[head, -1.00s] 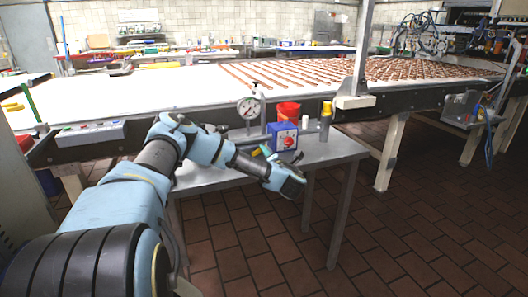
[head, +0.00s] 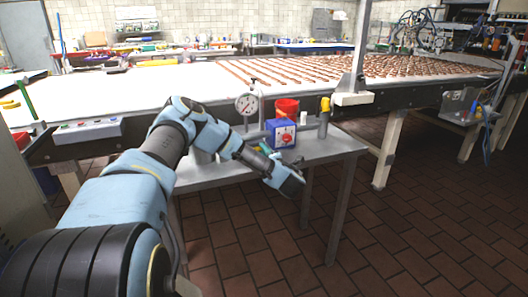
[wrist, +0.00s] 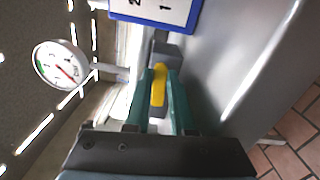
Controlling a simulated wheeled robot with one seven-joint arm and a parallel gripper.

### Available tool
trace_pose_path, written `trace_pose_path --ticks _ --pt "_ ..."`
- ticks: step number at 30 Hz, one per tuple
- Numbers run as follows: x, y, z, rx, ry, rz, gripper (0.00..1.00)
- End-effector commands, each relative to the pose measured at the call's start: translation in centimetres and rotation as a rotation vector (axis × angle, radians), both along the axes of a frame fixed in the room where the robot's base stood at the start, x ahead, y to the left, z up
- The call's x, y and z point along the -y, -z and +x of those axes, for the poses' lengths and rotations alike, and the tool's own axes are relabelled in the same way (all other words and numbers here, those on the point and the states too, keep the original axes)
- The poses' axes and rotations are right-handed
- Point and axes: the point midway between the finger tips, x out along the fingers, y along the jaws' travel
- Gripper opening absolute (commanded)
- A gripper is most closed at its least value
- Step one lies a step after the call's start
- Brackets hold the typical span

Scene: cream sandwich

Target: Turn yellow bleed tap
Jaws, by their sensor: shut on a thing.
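The yellow bleed tap (wrist: 158,85) shows in the wrist view as a short yellow handle on a grey fitting (wrist: 166,54). My gripper (wrist: 160,78) has its two green fingers on either side of the handle and is shut on it. Part of the handle is hidden between the fingers. In the head view my gripper (head: 265,148) is low over the small metal table, beside the blue box; the tap cannot be made out there.
A round pressure gauge (head: 247,104) stands behind my gripper and also shows in the wrist view (wrist: 60,66). A blue box (head: 282,133), a red cup (head: 287,107) and a yellow-topped grey cylinder (head: 324,120) stand on the metal table (head: 335,148). A long white conveyor (head: 170,82) runs behind.

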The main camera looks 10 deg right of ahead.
Motion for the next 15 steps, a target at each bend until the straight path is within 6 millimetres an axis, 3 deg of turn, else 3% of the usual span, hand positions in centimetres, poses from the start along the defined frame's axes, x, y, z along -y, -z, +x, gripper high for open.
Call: trace_pose_path --ticks 2,3,9,15 --pt "0.05 -0.02 0.02 0.0 0.001 -0.001 0.0" --pt "0.05 -0.02 0.02 0.0 0.001 -0.001 0.26" --pt "0.03 0.01 0.0 0.0 0.001 -0.002 0.48" --pt "0.01 0.1 -0.02 -0.002 0.001 -0.001 0.53"
